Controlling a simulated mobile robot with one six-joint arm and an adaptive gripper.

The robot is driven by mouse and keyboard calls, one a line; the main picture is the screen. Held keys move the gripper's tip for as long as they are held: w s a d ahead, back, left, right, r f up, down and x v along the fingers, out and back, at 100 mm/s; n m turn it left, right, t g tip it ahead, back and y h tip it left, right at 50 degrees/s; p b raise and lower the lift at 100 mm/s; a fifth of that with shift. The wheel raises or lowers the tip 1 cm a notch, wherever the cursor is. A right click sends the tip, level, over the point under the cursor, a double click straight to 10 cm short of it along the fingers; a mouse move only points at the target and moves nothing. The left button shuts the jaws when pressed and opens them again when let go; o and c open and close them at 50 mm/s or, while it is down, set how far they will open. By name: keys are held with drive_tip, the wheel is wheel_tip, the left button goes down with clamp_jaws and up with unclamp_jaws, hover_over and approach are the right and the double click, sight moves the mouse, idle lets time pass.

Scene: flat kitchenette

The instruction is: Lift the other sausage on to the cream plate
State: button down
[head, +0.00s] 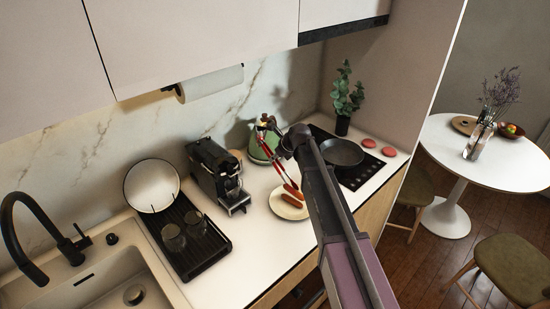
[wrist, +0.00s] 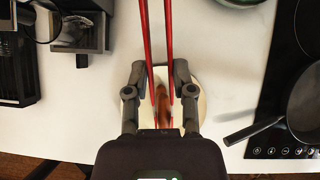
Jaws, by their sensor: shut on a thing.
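My gripper (wrist: 159,72) is shut on the red tongs (wrist: 168,35), which also show in the head view (head: 272,158). The tongs slant down from my gripper to the cream plate (head: 304,214). Two reddish-brown sausages show there. One sausage (head: 291,201) lies on the plate. The other sausage (head: 293,188) is at the tong tips, over the plate; I cannot tell whether it touches the plate. In the wrist view a sausage (wrist: 163,108) shows between the tong arms, above the plate (wrist: 200,105), which is partly hidden by my gripper.
A black coffee machine (head: 217,175) stands left of the plate and a green kettle (head: 263,142) behind it. On the right is a hob with a frying pan (head: 341,152), its handle pointing toward the plate. Clear counter (wrist: 230,75) lies between plate and hob.

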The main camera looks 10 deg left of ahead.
drive_tip(key=shift+f, duration=0.4)
drive_tip(key=c, duration=0.9)
unclamp_jaws()
drive_tip(key=shift+r, duration=0.15)
wheel_tip(320, 180, up, 10)
drive_tip(key=p, duration=0.9)
drive_tip(key=shift+p, duration=0.35)
drive_tip(key=shift+f, duration=0.2)
